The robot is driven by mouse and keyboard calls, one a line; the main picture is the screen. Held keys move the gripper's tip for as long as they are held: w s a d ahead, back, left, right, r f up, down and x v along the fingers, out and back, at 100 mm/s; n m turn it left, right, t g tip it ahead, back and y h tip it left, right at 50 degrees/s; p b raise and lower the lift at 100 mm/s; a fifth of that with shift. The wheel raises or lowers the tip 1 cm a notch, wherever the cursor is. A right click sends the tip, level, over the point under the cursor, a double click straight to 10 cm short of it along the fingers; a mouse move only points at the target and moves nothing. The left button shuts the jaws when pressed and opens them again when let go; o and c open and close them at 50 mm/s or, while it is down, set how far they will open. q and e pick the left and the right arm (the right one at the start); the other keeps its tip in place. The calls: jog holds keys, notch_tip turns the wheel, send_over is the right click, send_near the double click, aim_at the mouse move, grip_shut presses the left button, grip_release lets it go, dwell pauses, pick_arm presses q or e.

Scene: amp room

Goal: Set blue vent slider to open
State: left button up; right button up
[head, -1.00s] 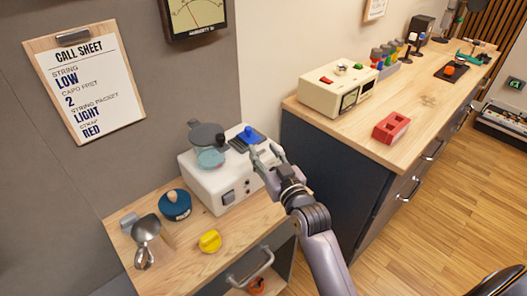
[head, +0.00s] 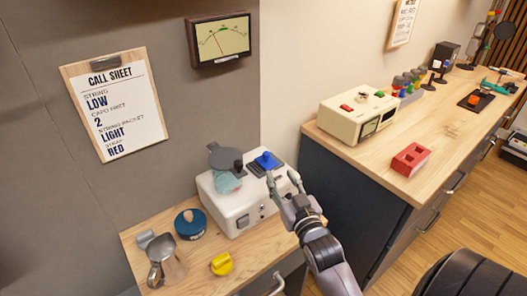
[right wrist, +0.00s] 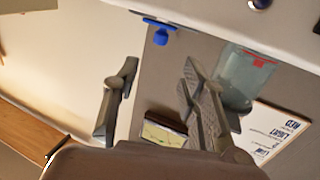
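The blue slider knob (head: 266,158) stands on a dark plate at the back right of the white machine's top (head: 222,212). In the right wrist view the blue knob (right wrist: 160,37) lies beyond the gap between the fingers, and nothing touches it there. My right gripper (head: 282,178) is open and empty, close to the knob on its near right side. The wrist view shows its two fingers (right wrist: 155,85) apart. I cannot read any open or closed marks by the slider. My left gripper is not in view.
The machine also bears a dark round lid (head: 224,157) and a bluish clear vessel (head: 228,182). A wooden counter (head: 375,160) is to the right.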

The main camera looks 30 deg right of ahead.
aim_at(268, 156)
jog(key=p+x, duration=0.1)
jog(key=x, duration=1)
jog(key=shift+w+r, duration=0.1)
jog(key=shift+w, duration=0.05)
jog(key=shift+w+d, duration=0.1)
jog(key=shift+w, duration=0.3)
grip_shut()
